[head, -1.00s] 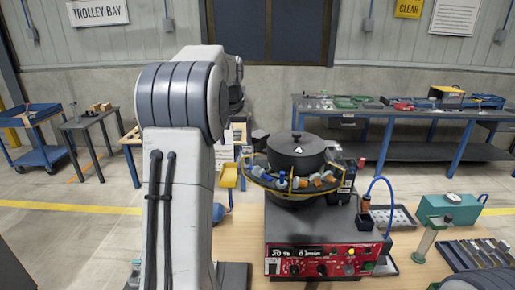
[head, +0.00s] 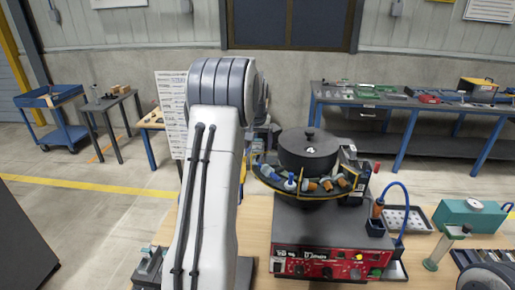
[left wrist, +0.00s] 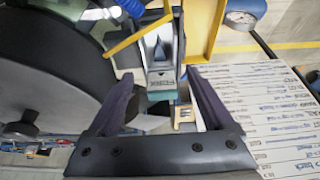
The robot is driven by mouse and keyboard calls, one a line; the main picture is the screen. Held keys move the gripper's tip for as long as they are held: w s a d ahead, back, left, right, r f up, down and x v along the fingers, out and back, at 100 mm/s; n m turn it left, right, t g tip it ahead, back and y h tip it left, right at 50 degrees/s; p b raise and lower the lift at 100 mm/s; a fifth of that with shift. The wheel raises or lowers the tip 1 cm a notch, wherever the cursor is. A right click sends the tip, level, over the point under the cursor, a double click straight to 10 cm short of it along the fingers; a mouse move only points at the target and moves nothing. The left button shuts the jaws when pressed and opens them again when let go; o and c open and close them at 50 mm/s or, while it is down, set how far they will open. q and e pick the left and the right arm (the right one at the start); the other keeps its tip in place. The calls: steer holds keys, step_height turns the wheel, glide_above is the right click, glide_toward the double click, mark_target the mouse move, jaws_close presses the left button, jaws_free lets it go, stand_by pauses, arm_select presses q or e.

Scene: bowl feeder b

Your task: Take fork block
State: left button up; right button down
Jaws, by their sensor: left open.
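A small grey block with a V-shaped notch and a label (left wrist: 162,78), which looks like the fork block, shows in the left wrist view just beyond my fingertips. My left gripper (left wrist: 159,92) is open, with one dark finger on each side of the block's lower part in that picture. I cannot tell whether the fingers are level with it, and no contact shows. In the head view my left arm hides the fork block and most of the gripper area beside the bowl feeder (head: 309,154). My right gripper is not in view.
The feeder's dark bowl (left wrist: 45,85) fills the left of the wrist view, close to the left finger. A printed sheet (left wrist: 270,115) is at right. The red control box (head: 325,265) stands below the feeder.

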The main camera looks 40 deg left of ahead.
arm_select(q)
steer(key=shift+x, duration=0.95)
steer(key=shift+r, duration=0.1)
jaws_close()
